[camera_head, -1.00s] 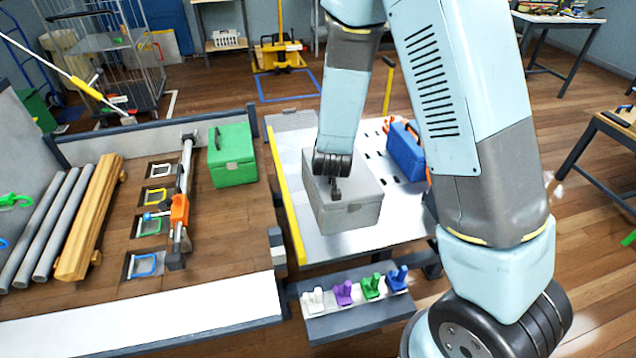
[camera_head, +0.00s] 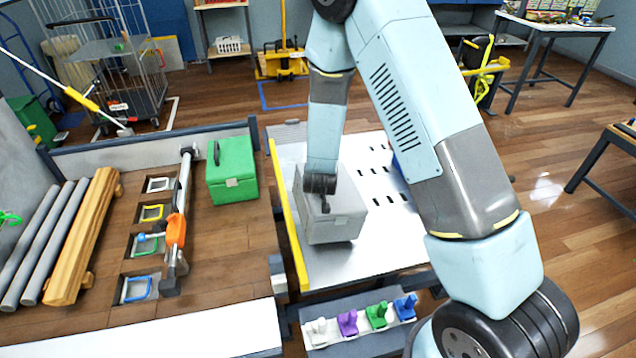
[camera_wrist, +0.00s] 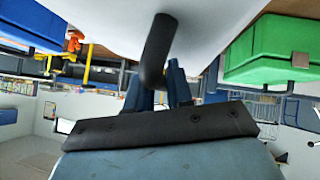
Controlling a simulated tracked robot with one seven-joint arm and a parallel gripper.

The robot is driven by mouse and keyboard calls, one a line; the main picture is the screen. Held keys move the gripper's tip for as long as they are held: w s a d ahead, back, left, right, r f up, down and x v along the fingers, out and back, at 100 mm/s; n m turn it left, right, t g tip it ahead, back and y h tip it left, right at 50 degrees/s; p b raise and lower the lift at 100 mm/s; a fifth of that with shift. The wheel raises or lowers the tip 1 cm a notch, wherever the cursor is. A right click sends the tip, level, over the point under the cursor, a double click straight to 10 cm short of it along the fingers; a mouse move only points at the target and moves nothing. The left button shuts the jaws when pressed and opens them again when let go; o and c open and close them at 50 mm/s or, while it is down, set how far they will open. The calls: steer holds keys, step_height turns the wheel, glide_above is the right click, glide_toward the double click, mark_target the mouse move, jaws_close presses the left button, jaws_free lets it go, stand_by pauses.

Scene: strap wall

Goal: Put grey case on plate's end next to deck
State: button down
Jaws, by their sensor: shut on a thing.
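The grey case (camera_head: 333,222) is upright at the left part of the pale metal plate (camera_head: 385,250), close to the yellow edge strip (camera_head: 288,225) beside the wooden deck (camera_head: 225,245). I cannot tell whether its bottom touches the plate or hangs just above it. My gripper (camera_head: 323,200) is above the case, shut on its dark handle. In the wrist view my gripper fingers (camera_wrist: 160,88) meet the dark handle (camera_wrist: 158,50) under the pale case body (camera_wrist: 200,20).
A green case (camera_head: 232,178) stands on the deck, left of the strip. A blue case (camera_head: 397,166) is mostly hidden behind my arm. Coloured clips (camera_head: 362,318) sit on a ledge in front. Grey pipes (camera_head: 45,240) and a wooden beam lie at left.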

mark_target(318, 203)
steer(key=shift+w+a+f, duration=0.4)
steer(key=shift+w+f, duration=0.05)
steer(key=shift+f, duration=1.7)
steer(key=c, duration=1)
jaws_free()
steer(key=v, duration=1.2)
steer(key=shift+r, duration=0.1)
